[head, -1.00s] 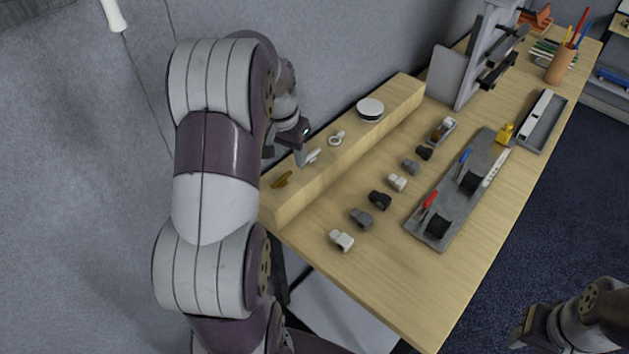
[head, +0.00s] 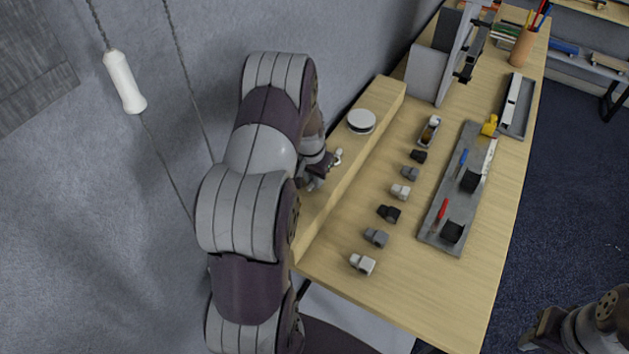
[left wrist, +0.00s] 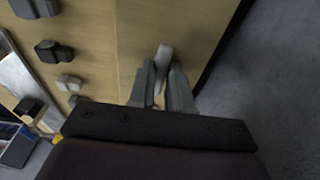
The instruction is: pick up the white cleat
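The white cleat (left wrist: 164,56) shows in the left wrist view as a pale, narrow piece at the fingertips of my left gripper (left wrist: 162,76). One finger stands on each side of it, close in. I cannot tell whether both fingers touch it.
A white ring-like piece (head: 337,157) sits just beyond my left gripper, and a round white puck (head: 361,121) farther along the ledge. Several small blocks (head: 388,213) line the table. A grey tray (head: 440,234) lies beyond them. A white cord pull (head: 124,82) hangs by the wall.

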